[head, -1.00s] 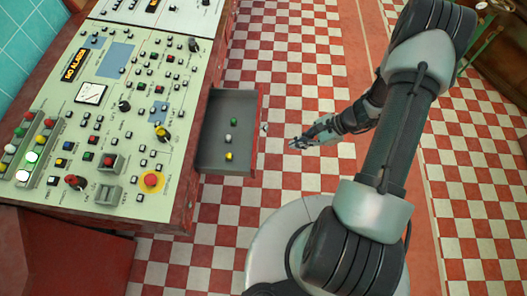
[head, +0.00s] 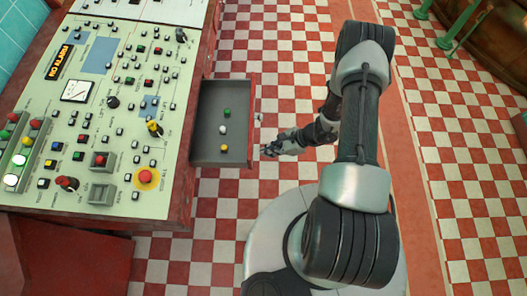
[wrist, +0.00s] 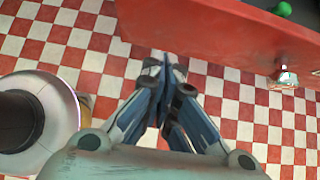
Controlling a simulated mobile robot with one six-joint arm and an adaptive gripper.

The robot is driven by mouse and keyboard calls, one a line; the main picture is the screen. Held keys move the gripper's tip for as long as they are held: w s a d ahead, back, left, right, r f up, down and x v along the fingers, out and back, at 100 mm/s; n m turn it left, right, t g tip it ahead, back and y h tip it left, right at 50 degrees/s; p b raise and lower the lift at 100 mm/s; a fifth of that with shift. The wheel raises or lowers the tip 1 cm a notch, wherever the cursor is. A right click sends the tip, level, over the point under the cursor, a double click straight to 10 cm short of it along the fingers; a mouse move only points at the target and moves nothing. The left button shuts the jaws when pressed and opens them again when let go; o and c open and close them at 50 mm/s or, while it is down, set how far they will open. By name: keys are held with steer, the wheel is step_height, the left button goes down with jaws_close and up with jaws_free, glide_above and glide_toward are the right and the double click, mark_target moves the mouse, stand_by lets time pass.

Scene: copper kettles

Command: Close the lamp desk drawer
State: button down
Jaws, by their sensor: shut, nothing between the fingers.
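The lamp desk drawer (head: 208,98) stands pulled out from the right side of the control desk (head: 130,200). It has a grey inside and a red front, which spans the top of the wrist view (wrist: 220,35). A small metal knob (wrist: 284,76) sticks out from that front, right of my fingers. My gripper (head: 266,151) is shut and empty, just outside the drawer front towards its near end. In the wrist view its fingertips (wrist: 168,65) appear close to the front's edge; I cannot tell whether they touch.
Green (head: 227,113), white (head: 222,129) and yellow (head: 223,148) small pieces lie in the drawer. The desk top carries many buttons, switches and lit lamps. Red and white checkered floor (head: 290,60) is open beyond the drawer. Green legs (head: 460,25) stand at the far right.

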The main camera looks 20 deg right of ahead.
steer(key=shift+w+a, duration=0.15)
steer(key=shift+a, duration=0.35)
steer(key=shift+w+a, duration=0.15)
steer(key=shift+a, duration=0.35)
steer(key=b, duration=0.5)
glide_toward(206, 155)
steer(key=a+f, duration=0.1)
steer(key=w+a, duration=0.1)
steer(key=a, duration=0.1)
steer(key=a+f, duration=0.1)
steer(key=a, duration=0.1)
steer(key=shift+w+a+f, duration=0.15)
steer(key=shift+w+f, duration=0.15)
steer(key=shift+f, duration=0.05)
steer(key=shift+w+a+r, duration=0.15)
steer(key=shift+w+a, duration=0.1)
steer(key=shift+a, duration=0.4)
